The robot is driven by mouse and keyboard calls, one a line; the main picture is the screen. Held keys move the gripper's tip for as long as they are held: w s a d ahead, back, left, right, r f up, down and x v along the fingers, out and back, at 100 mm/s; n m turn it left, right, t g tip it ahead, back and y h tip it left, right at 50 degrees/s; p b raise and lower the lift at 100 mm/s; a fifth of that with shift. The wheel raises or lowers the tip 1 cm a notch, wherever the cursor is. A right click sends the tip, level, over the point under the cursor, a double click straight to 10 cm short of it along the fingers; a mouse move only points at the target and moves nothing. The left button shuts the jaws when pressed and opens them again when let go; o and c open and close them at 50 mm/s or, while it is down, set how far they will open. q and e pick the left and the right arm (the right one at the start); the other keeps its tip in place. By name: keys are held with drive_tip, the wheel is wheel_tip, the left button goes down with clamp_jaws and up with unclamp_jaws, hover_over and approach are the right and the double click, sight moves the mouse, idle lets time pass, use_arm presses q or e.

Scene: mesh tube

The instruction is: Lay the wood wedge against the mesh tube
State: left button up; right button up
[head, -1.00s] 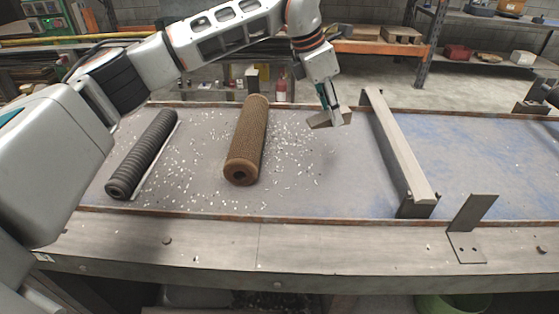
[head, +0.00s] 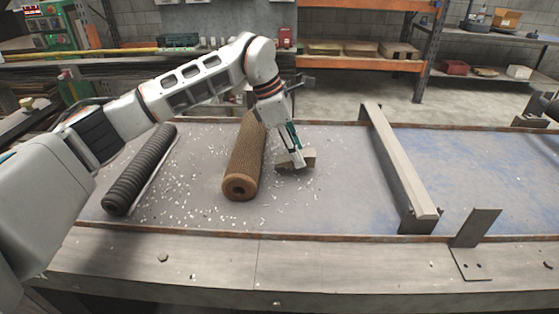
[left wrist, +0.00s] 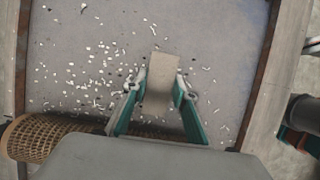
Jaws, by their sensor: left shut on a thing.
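The brown mesh tube (head: 243,160) lies lengthwise on the grey table top in the head view, its open end facing me. It also shows at the lower left of the left wrist view (left wrist: 38,140). My left gripper (head: 298,161) is shut on the wood wedge (head: 308,160), just right of the tube. In the left wrist view the wedge (left wrist: 162,78) sticks out between the two fingers (left wrist: 160,100). A gap shows between wedge and tube. I cannot tell whether the wedge touches the table. My right gripper is not in view.
A black ribbed roller (head: 142,170) lies left of the tube. A long raised bar (head: 402,165) crosses the table to the right. White chips (head: 205,195) are scattered around the tube. A low rim (head: 180,232) runs along the front edge.

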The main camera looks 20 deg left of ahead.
sight(279, 159)
use_arm(q)
drive_tip(key=a+f, duration=0.1)
drive_tip(key=a, duration=0.1)
drive_tip(key=s+a+f, duration=0.1)
drive_tip(key=a+f, duration=0.1)
drive_tip(key=shift+s+a, duration=0.15)
drive_tip(key=shift+f, duration=0.1)
drive_tip(key=o, duration=1.2)
drive_tip(key=v, duration=1.2)
drive_tip(key=shift+p, duration=0.4)
